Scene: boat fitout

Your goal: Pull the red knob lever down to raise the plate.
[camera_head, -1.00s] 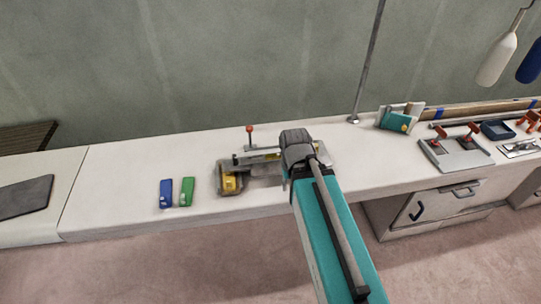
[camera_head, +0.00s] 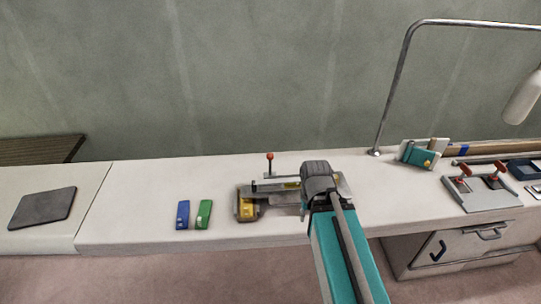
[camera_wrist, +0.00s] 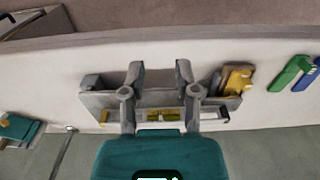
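The lever with a small red knob (camera_head: 270,156) stands upright at the back of a low grey fixture (camera_head: 262,183) on the white counter. A yellow block (camera_head: 247,208) sits at the fixture's left front; it also shows in the wrist view (camera_wrist: 237,80). My gripper (camera_wrist: 160,76) is open, its two fingers apart above the fixture with nothing between them. In the head view my wrist covers the fixture's right part and hides the fingertips. The red knob does not show in the wrist view. I cannot tell which part is the plate.
A dark flat pad (camera_head: 42,207) lies farther left. At the right are a teal item (camera_head: 418,156), a lamp post (camera_head: 390,100) and a panel with red-handled clamps (camera_head: 480,195).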

